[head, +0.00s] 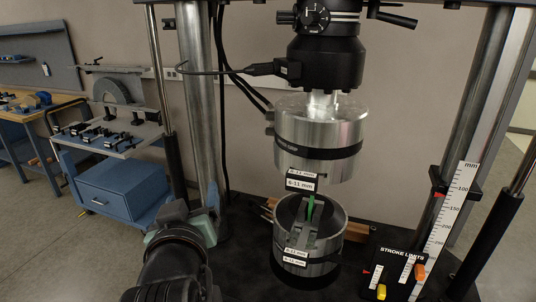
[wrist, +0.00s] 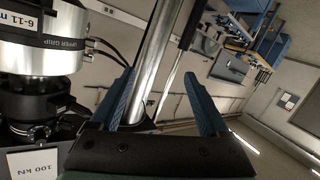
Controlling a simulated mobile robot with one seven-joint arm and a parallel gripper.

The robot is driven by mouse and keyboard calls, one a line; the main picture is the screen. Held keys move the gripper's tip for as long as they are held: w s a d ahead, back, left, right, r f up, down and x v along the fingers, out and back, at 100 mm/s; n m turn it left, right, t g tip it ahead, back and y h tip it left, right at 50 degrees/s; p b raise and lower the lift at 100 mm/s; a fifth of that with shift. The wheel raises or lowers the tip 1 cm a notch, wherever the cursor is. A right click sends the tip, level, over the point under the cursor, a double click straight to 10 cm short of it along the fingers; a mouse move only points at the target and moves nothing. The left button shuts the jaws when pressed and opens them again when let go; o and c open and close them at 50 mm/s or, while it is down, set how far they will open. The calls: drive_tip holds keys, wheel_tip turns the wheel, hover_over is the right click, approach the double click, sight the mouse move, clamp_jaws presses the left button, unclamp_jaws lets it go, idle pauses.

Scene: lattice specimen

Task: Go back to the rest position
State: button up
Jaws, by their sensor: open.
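My gripper (head: 186,216) is in the left-centre of the head view, left of the test machine's grips and apart from them. In the wrist view its two blue fingers (wrist: 159,76) stand wide apart with nothing between them. A thin green piece (head: 310,208) stands upright in the lower grip (head: 338,240), a round metal cup with jaws inside. Its lower end is hidden by the jaws. The upper grip (head: 318,135), a metal cylinder, hangs above it. The upper grip also shows at the left of the wrist view (wrist: 62,50).
A steel column (head: 196,100) stands close behind my gripper. A stroke-limit panel (head: 395,270) and a white millimetre scale (head: 445,225) stand at the right. A blue cart with tools (head: 115,190) and a wooden workbench (head: 30,110) are at the left, with open floor in front.

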drive_tip(key=s+d+r+m+t, duration=0.1)
drive_tip(key=s+d+r+t, duration=0.3)
drive_tip(key=r, duration=0.6)
drive_tip(key=s+d+r+m+t+h, duration=0.1)
drive_tip(key=s+d+r+t, duration=0.3)
drive_tip(key=r, duration=0.6)
drive_tip(key=s+d+r+m+t+h, duration=0.1)
drive_tip(key=s+d+r+t, duration=0.3)
drive_tip(key=s+r, duration=0.4)
wheel_tip(320, 180, up, 2)
drive_tip(key=shift+d+r+m, duration=0.2)
drive_tip(key=shift+d+m, duration=0.1)
drive_tip(key=shift+m, duration=0.6)
drive_tip(key=shift+w, duration=0.1)
drive_tip(key=shift+f+b, duration=0.15)
drive_tip(key=shift+b, duration=0.2)
